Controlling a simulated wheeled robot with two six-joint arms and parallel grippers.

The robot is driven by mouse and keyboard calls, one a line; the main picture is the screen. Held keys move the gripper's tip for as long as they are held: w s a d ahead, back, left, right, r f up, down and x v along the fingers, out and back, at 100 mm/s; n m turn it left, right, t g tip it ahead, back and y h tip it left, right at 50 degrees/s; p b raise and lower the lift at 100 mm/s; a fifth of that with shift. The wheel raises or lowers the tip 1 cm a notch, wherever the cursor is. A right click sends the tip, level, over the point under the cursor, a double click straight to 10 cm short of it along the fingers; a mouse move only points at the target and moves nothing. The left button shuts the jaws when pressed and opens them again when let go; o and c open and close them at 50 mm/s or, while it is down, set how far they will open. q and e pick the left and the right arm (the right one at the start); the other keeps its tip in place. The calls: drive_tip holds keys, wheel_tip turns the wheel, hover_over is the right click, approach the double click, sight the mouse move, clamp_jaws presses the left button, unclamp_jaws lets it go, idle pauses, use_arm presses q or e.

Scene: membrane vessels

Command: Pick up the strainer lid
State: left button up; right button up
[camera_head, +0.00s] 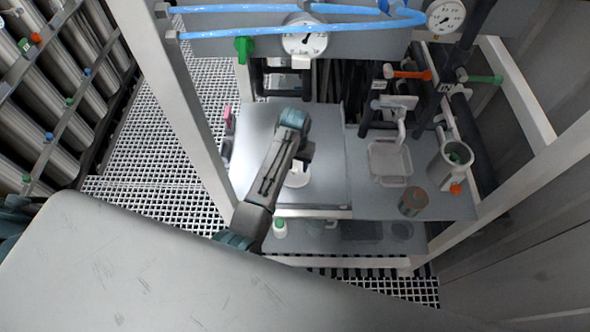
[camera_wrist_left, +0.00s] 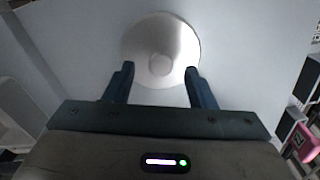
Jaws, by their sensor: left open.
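The strainer lid is a round, pale metallic disc with a small round knob at its middle. It lies on the grey shelf (camera_head: 325,155) and shows in the head view (camera_head: 297,180), partly hidden by my left arm. The lid fills the top middle of the left wrist view (camera_wrist_left: 160,38). My left gripper (camera_wrist_left: 159,76) is open, its two dark fingers apart at the near side of the lid, with the knob in line with the gap. In the head view my left gripper (camera_head: 304,153) is over the lid, its fingertips mostly hidden. My right gripper is not in view.
To the right on the shelf are a clear tray (camera_head: 390,163), a brownish can (camera_head: 413,201) and a metal cylinder (camera_head: 449,168). A pink object (camera_head: 228,119) stands at the left edge. Frame posts (camera_head: 187,110), gauges (camera_head: 305,37) and blue hoses surround the shelf.

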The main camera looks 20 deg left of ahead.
use_arm(q)
drive_tip(key=shift+s+f, duration=0.1)
drive_tip(key=shift+f, duration=0.95)
clamp_jaws()
drive_tip(key=shift+r, duration=0.2)
